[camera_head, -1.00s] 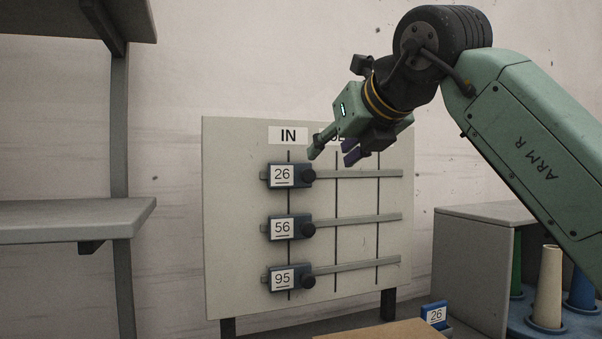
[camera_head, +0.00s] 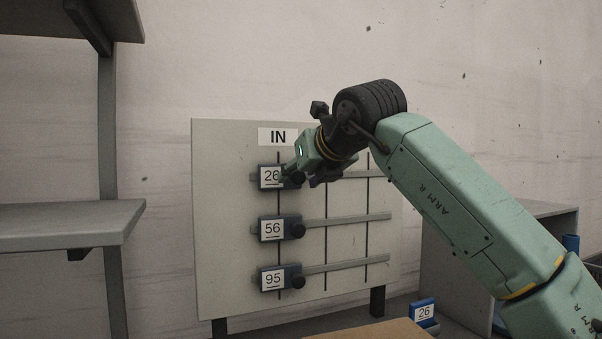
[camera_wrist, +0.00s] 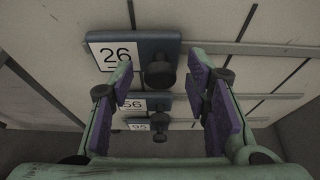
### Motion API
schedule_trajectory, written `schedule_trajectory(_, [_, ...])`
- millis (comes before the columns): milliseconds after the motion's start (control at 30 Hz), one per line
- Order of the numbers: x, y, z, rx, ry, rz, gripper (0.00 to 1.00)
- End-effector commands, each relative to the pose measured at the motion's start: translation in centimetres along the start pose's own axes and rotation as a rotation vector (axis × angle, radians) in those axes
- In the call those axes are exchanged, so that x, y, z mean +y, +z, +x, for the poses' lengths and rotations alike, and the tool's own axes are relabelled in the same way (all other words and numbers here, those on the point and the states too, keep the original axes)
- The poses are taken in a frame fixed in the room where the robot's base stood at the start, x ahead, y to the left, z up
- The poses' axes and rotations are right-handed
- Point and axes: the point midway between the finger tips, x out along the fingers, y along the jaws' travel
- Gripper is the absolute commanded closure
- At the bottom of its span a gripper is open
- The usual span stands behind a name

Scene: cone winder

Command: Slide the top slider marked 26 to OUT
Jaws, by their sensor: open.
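The top slider marked 26 (camera_head: 268,177) sits at the left end of its rail, on the line under the IN label (camera_head: 278,137). In the wrist view the slider (camera_wrist: 113,50) shows its dark round knob (camera_wrist: 160,73). My gripper (camera_head: 304,181) is at the slider's knob in the head view and partly covers it. In the wrist view my gripper (camera_wrist: 166,90) is open, with purple pads on either side of the knob. The knob looks clear of both pads; I cannot tell how deep it lies between them. The OUT label is hidden behind my arm.
Sliders marked 56 (camera_head: 272,229) and 95 (camera_head: 273,278) sit below, also at the left on the board (camera_head: 225,270). The rails run free to the right. A shelf (camera_head: 70,222) stands at the left. A blue block marked 26 (camera_head: 423,311) is at the lower right.

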Motion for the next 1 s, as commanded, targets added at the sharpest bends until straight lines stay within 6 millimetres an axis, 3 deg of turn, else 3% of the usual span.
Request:
schedule_trajectory(100, [-0.01, -0.01, -0.01, 0.000, 0.000, 0.000, 0.58])
schedule_trajectory(733, [0.00, -0.01, -0.04, 0.000, 0.000, 0.000, 1.00])
schedule_trajectory(1000, [0.00, -0.01, -0.05, 0.000, 0.000, 0.000, 1.00])
